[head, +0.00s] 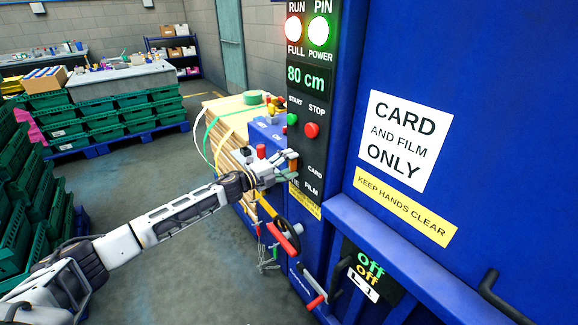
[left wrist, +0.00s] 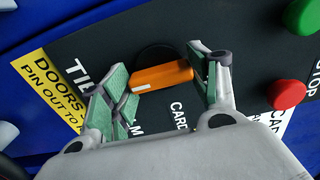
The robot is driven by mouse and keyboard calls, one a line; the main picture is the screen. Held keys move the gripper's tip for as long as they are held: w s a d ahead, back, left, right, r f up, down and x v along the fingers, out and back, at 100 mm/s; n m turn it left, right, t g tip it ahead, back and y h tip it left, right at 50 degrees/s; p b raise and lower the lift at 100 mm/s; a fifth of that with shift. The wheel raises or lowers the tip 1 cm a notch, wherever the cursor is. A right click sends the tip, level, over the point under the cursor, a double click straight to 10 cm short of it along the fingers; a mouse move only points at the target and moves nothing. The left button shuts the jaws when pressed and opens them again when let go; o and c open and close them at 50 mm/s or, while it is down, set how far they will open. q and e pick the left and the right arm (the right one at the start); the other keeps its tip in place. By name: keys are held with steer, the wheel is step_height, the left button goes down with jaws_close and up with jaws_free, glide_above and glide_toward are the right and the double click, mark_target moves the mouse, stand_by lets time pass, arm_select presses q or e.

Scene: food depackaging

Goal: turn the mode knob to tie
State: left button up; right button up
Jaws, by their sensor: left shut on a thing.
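The orange mode knob (left wrist: 162,76) sits on the dark control panel between the two fingers of my left gripper (left wrist: 165,82). In the head view the knob (head: 293,165) shows as a small orange patch at the fingertips of my left gripper (head: 284,169). The gripper is shut on the knob. The knob's white mark is at its left end in the left wrist view, on the side towards the partly covered TIE label (left wrist: 78,74). The CARD label (left wrist: 178,115) is clear below the knob, and the FILM label is partly hidden by a finger. My right gripper is not in view.
A red stop button (head: 312,130) and a green start button (head: 292,119) sit just above the knob. A black wheel with a red handle (head: 284,238) stands out below. Green crates (head: 100,125) stand at the left.

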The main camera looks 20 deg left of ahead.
arm_select(q)
steer(key=shift+f, duration=0.1)
steer(key=o, duration=1)
steer(key=shift+s+a, duration=0.2)
steer(key=shift+s, duration=0.05)
steer(key=shift+s+a, duration=0.35)
steer(key=shift+s, duration=0.05)
steer(key=shift+v, duration=5.15)
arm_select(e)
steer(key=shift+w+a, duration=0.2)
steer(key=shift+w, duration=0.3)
